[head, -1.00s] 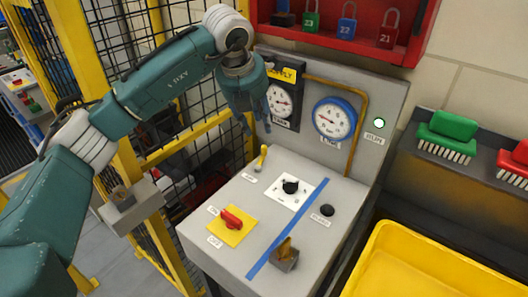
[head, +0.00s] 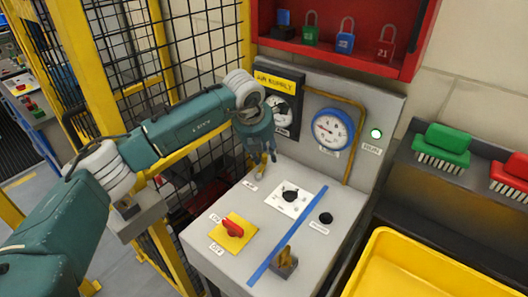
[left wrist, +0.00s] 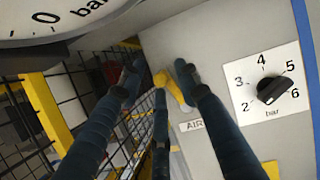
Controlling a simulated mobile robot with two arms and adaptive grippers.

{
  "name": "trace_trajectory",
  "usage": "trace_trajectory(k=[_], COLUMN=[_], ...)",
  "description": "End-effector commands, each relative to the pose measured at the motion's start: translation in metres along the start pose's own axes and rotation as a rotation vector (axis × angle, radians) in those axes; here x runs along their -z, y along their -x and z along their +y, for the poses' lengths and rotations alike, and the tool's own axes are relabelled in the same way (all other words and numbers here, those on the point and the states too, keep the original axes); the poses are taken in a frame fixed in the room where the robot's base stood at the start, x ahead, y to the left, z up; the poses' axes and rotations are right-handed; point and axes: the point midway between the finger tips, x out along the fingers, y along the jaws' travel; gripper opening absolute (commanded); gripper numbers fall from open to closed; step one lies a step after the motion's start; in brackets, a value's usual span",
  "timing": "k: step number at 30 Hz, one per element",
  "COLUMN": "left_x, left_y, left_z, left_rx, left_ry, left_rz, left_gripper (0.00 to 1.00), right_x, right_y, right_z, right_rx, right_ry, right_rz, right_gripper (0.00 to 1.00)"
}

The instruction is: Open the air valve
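The air valve is a small yellow lever at the back left of the grey console (head: 222,262). In the head view my left gripper (head: 262,168) is down over it and hides most of it. In the left wrist view the yellow lever (left wrist: 161,80) stands among the three dark fingers of my left gripper (left wrist: 158,82), beside a label reading "AIR". The fingers are spread, with visible gaps; I cannot tell whether any touches the lever. My right gripper is not in view.
A black bar dial (head: 290,194), a red switch on a yellow plate (head: 233,229) and a black button (head: 326,219) share the console top. Gauges, one blue-rimmed (head: 332,128), stand behind. A wire-mesh fence (head: 205,50) is at the left, a yellow tray (head: 378,262) at the right.

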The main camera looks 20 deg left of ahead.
Motion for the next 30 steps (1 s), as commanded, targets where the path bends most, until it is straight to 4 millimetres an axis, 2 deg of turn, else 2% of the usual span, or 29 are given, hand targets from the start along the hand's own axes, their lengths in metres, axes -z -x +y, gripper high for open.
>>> trace_trajectory(k=[2, 3, 7, 8, 13, 21, 30], left_x=[0.000, 0.000, 0.000, 0.000, 0.000, -0.001, -0.002], left_y=[0.000, 0.000, 0.000, 0.000, -0.001, -0.002, 0.002], left_z=[0.000, 0.000, 0.000, 0.000, 0.000, -0.011, -0.017], left_rx=[0.000, 0.000, 0.000, 0.000, 0.005, 0.089, 0.125], left_ry=[0.000, 0.000, 0.000, 0.000, -0.011, -0.213, -0.298], left_rz=[0.000, 0.000, 0.000, -0.001, -0.003, -0.011, -0.014], left_gripper=[0.33, 0.29, 0.03, 0.00, 0.00, 0.00, 0.00], right_x=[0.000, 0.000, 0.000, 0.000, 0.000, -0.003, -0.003], right_y=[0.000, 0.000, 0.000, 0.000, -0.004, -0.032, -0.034], right_z=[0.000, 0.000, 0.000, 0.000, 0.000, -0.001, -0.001], right_rx=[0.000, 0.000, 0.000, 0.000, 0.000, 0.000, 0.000], right_ry=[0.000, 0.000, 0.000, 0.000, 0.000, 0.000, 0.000], right_rz=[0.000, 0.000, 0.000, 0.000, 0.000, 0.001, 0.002], right_gripper=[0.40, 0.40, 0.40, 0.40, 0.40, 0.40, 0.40])
